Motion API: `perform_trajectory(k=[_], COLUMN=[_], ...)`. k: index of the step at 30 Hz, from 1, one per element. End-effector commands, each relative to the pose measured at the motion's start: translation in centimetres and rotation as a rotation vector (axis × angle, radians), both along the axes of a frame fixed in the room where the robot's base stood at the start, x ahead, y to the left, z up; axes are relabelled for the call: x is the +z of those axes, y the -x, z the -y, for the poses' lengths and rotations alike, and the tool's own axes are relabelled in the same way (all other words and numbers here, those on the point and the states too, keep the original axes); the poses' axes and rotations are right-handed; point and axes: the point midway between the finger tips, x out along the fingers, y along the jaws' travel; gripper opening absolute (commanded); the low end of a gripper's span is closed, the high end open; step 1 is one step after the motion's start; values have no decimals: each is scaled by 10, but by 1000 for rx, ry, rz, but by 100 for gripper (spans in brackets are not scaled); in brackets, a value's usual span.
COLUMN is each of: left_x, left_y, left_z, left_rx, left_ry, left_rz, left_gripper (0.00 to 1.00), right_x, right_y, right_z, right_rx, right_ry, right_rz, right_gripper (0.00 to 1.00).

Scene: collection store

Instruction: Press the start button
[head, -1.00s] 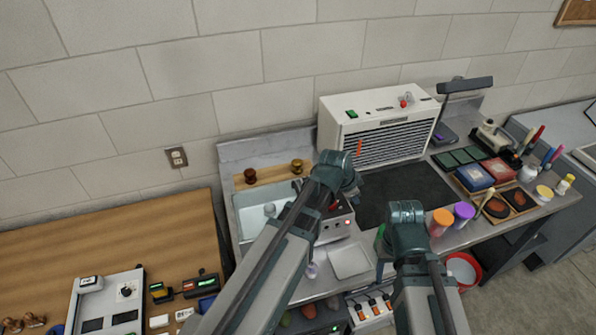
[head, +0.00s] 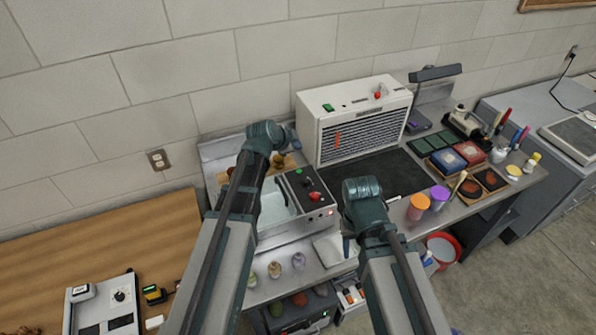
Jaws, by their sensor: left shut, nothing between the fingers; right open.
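A dark-topped control box (head: 308,196) beside the sink has a green button (head: 299,172), a red knob (head: 314,196) and a small red light (head: 330,212). A white vented unit (head: 352,122) behind it has a green switch (head: 328,107) and a red knob (head: 378,95). No label tells which is the start button. My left gripper (head: 291,141) is shut and empty, mostly hidden behind its arm, above and behind the control box. My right gripper (head: 346,245) is open, partly hidden below its arm, right of the box, near the counter's front.
A sink (head: 274,205) lies left of the control box. Orange (head: 419,206) and purple (head: 439,197) jars and trays of colour pads stand at the right. A dark mat (head: 400,172) is largely bare. Small jars (head: 298,261) line the front edge. A wooden table (head: 120,245) is at left.

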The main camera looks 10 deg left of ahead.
Motion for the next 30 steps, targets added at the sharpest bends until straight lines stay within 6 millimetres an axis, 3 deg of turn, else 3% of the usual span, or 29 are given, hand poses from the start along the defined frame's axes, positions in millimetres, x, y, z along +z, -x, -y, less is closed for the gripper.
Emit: perform_trajectory(k=[10, 24, 30], left_x=[-15, -76, -89], left_y=[0, 0, 0], left_z=[0, 0, 0], left_rx=[-1, 0, 0], left_ry=[0, 1, 1], left_rz=[-1, -1, -1], left_gripper=[0, 0, 0], right_x=[-15, -76, -89], right_y=[0, 0, 0], right_z=[0, 0, 0], right_rx=[2, 14, 15], right_ry=[1, 2, 2], right_rz=[0, -1, -1], right_gripper=[50, 50, 50])
